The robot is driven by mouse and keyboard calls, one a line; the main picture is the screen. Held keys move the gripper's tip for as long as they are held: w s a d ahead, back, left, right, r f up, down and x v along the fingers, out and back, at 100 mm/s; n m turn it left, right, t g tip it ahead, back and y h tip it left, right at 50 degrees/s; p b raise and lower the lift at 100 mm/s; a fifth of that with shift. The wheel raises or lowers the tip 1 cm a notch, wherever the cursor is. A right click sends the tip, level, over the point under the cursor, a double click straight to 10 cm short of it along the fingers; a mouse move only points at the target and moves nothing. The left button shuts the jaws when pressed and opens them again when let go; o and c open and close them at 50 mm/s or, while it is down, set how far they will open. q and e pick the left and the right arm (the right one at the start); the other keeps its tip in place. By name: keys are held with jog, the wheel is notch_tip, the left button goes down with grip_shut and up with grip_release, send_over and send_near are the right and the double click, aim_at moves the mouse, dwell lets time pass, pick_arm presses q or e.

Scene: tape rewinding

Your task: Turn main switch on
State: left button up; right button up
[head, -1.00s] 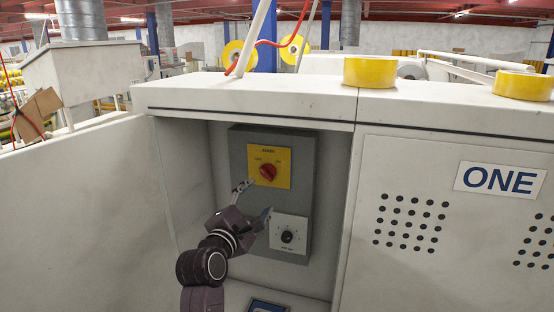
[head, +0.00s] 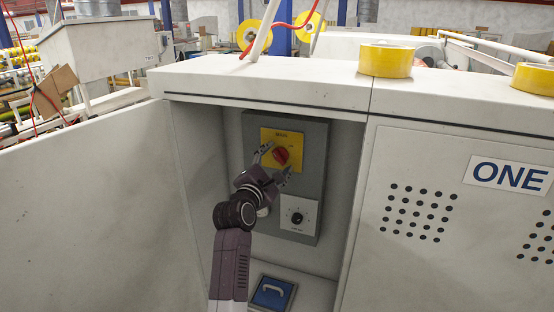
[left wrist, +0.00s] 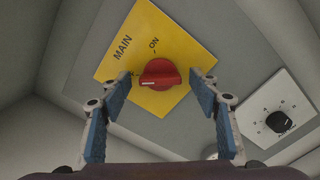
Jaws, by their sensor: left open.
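The main switch is a red rotary knob (head: 281,156) on a yellow plate (head: 268,135), fixed to a grey box (head: 313,150) inside the open cabinet. In the left wrist view the red knob (left wrist: 160,75) sits on the yellow plate marked MAIN, with ON printed above it; the opposite label is partly hidden by a finger. My left gripper (head: 272,158) is open in front of the switch. In the left wrist view its blue-padded fingers (left wrist: 162,92) stand on either side of the knob, apart from it. My right gripper is not in view.
A white plate with a black dial (head: 298,217) is below the switch, and it also shows in the left wrist view (left wrist: 278,121). Yellow tape rolls (head: 385,61) stand on top. The open door (head: 95,210) is at left.

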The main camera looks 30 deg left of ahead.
pick_arm(q)
jog(key=c, duration=1.2)
jog(key=shift+o, duration=0.2)
jog(key=shift+m, duration=0.4)
jog(key=m+p, duration=0.2)
jog(key=shift+r+m, duration=0.1)
jog(key=shift+m, duration=0.3)
jog(key=m+p, duration=0.1)
jog(key=m, duration=0.2)
jog(key=shift+m, duration=0.3)
jog(key=m+p, duration=0.1)
jog(key=m, duration=0.3)
jog(key=shift+m+p, duration=0.3)
jog(key=shift+p, duration=0.05)
jog(key=m+p, duration=0.1)
jog(key=m, duration=0.3)
jog(key=shift+f+m, duration=0.2)
jog(key=shift+m, duration=0.1)
